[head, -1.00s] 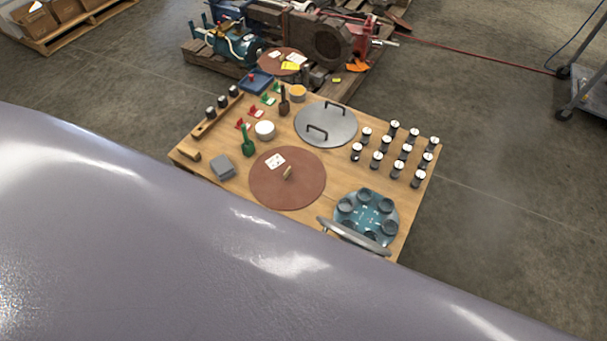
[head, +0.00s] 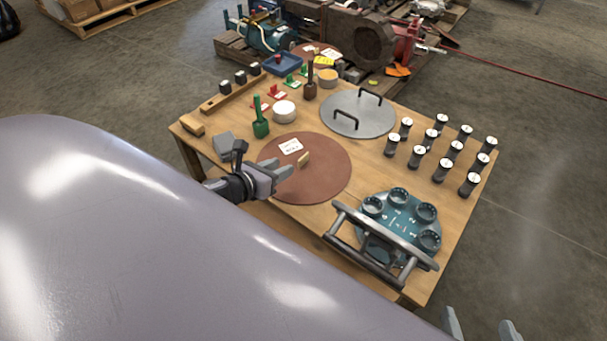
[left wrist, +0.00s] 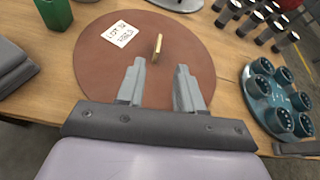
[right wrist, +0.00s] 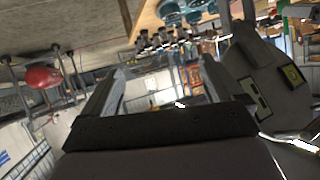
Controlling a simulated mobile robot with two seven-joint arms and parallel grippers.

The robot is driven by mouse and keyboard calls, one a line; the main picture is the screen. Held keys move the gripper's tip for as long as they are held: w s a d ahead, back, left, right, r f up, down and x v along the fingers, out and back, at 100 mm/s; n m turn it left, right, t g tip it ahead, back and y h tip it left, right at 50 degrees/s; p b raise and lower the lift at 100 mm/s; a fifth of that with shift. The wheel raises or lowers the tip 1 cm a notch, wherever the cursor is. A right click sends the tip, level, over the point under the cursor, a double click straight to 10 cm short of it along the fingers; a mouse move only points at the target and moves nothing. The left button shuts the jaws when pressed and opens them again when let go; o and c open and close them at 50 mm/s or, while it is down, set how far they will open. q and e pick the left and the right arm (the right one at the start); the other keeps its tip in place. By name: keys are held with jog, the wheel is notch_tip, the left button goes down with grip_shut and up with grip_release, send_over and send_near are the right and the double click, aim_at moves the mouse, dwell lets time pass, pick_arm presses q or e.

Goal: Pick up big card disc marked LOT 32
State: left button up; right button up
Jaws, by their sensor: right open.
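A big reddish-brown card disc (head: 325,180) lies flat on the wooden table, with a small upright tan grip (head: 304,160) near its middle. Its white label (head: 291,146) seems to begin with LOT; the number is too small to be sure of. The disc also fills much of the left wrist view (left wrist: 95,65). My left gripper (head: 284,172) is open and empty over the disc's near left part, its fingers pointing toward the tan grip but short of it. My right gripper (head: 481,324) is open and empty, low at the bottom right, off the table.
A teal round holder with cups (head: 395,229) and a grey rail stand right of the disc. A grey lid with two handles (head: 357,113) lies behind it. A green tool (head: 260,120), a grey block (head: 225,145) and several black, white-topped cylinders (head: 442,172) stand around.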

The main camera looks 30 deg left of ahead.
aim_at(299, 161)
pick_arm(q)
jog(key=shift+w+a+f+m, duration=0.3)
jog(key=shift+w+a+m, duration=0.15)
jog(key=shift+m, duration=0.35)
jog(key=shift+w+f+b, duration=0.1)
jog(key=shift+w+b, duration=0.15)
jog(key=shift+b, duration=0.05)
jog(key=x, duration=0.1)
jog(key=b+x, duration=0.1)
jog(key=x, duration=0.1)
jog(key=d+b+x, duration=0.1)
jog(key=x, duration=0.1)
jog(key=shift+s+f, duration=0.1)
jog(key=shift+f, duration=0.15)
jog(key=shift+w+f+b, duration=0.15)
jog(key=shift+w+b, duration=0.2)
jog(key=shift+w, duration=0.3)
pick_arm(e)
jog(key=shift+w+a+f+y, duration=0.25)
jog(key=shift+a+f+y, duration=0.1)
jog(key=shift+a, duration=0.35)
jog(key=shift+w+a+f+y, duration=0.25)
jog(key=shift+a+y, duration=0.1)
jog(key=shift+a, duration=0.3)
pick_arm(q)
grip_shut()
